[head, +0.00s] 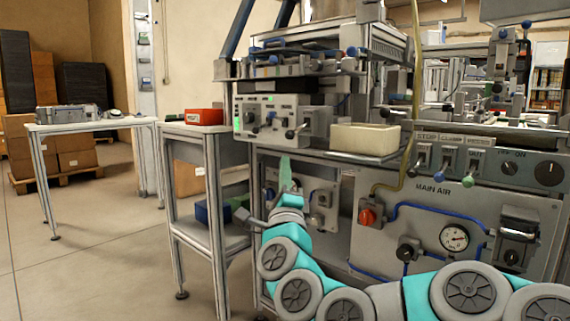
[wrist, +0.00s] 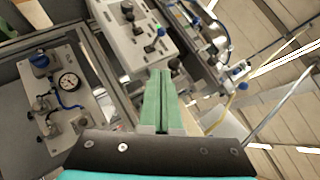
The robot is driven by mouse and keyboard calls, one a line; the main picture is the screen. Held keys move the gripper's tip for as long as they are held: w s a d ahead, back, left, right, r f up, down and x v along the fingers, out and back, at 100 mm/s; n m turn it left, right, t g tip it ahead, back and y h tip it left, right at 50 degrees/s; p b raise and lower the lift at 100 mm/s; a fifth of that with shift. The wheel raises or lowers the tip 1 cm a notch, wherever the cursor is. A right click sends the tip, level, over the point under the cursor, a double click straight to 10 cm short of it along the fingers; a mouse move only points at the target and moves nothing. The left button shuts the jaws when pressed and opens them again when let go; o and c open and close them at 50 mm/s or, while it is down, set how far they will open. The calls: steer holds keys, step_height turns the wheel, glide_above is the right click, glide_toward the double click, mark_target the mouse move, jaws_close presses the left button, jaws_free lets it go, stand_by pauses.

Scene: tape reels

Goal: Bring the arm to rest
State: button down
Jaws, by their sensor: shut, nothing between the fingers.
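My gripper (head: 285,160) is at the end of my teal and grey arm in the head view. Its green fingers point up in front of the machine's lower panel. In the wrist view the fingers (wrist: 160,76) lie side by side, shut with nothing between them. The arm reaches in from the lower right, bent low before the machine front. Whether the fingertips touch the panel behind cannot be told.
The machine's main air panel (head: 455,225) with gauge and knobs stands close behind my arm. A cream bin (head: 365,138) sits on a ledge above. A side cart (head: 205,133) with a red box (head: 204,117) stands left. Open floor (head: 100,260) lies further left.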

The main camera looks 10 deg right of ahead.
steer(key=shift+s+a, duration=0.1)
steer(key=shift+a, duration=0.05)
steer(key=s+a+f+n+g+y+p, duration=0.35)
steer(key=a+f+n+g+y, duration=0.45)
steer(key=a+f+n+y, duration=0.6)
steer(key=s+d+f+n+g+h+p, duration=0.1)
steer(key=s+d+f+n+g+h, duration=0.25)
steer(key=s+f+n+g, duration=0.45)
steer(key=s+d+f+g+h+p, duration=0.1)
steer(key=s+d+f+g+h, duration=0.1)
steer(key=s, duration=0.7)
steer(key=s+d+f+n+g+h+p, duration=0.1)
steer(key=s+d+g, duration=0.3)
steer(key=s, duration=0.6)
steer(key=s+d+f+g+h+p, duration=0.1)
steer(key=s+d+f+g+h, duration=0.2)
steer(key=s, duration=0.7)
steer(key=shift+d+f+n+g, duration=0.3)
steer(key=shift+d+n+g, duration=0.1)
steer(key=shift+d, duration=0.75)
